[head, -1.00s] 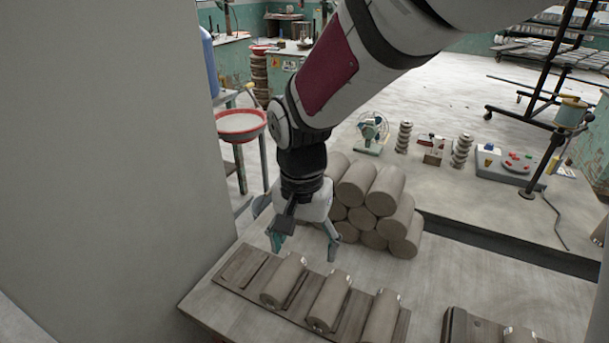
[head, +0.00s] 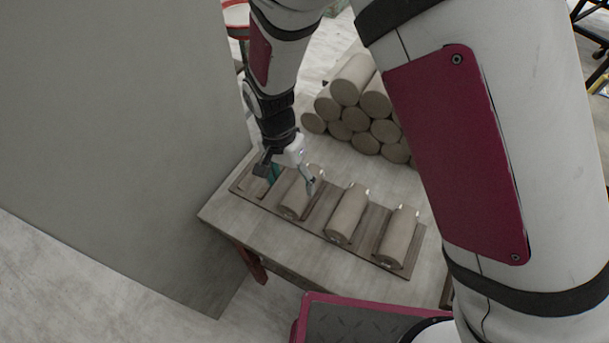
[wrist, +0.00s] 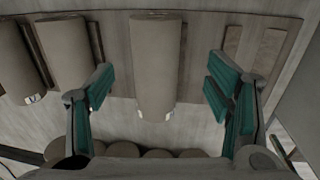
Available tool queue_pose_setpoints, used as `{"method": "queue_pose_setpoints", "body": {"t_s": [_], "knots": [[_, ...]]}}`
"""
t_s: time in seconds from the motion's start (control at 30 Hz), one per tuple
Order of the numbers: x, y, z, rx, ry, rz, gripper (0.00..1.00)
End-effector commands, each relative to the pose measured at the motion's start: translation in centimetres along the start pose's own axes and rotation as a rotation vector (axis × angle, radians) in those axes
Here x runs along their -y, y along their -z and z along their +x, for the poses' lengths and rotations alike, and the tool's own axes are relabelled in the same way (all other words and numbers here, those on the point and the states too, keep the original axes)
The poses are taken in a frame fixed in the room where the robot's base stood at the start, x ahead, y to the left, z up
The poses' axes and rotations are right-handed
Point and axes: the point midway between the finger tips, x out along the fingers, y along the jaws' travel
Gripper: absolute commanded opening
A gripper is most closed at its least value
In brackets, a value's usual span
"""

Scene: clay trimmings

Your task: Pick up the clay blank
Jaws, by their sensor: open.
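Grey-brown cylindrical clay blanks lie side by side on a slatted wooden board (head: 365,245). The leftmost clay blank (head: 294,203) in the head view is at my gripper (head: 292,183), which partly covers its far end. In the wrist view the same blank (wrist: 155,65) lies lengthwise in the middle of the picture. My gripper (wrist: 160,88) is open, with one teal-padded finger to each side of it and a clear gap on both sides. I cannot tell how far down the fingers reach beside the blank.
Two more blanks, a middle one (head: 346,212) and a right one (head: 398,236), lie on the board. A pyramid of stacked clay cylinders (head: 355,105) stands behind. A grey wall panel (head: 110,130) rises left of the table. The board's left end (head: 243,184) holds no blank.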

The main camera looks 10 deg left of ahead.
Motion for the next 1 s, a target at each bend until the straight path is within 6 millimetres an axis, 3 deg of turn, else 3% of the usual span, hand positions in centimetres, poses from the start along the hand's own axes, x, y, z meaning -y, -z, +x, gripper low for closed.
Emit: {"method": "queue_pose_setpoints", "body": {"t_s": [0.17,0.5,0.8,0.87,1.0], "knots": [[-0.1,-0.1,1.1,0.001,-0.002,0.0,0.73],[-0.5,-0.2,5.4,0.001,-0.002,0.001,0.73],[-0.5,-0.1,5.8,0.0,0.0,0.0,0.73],[-0.5,-0.1,5.8,0.0,0.0,0.0,0.61],[-0.5,-0.2,5.8,0.0,0.0,0.0,0.3]]}}
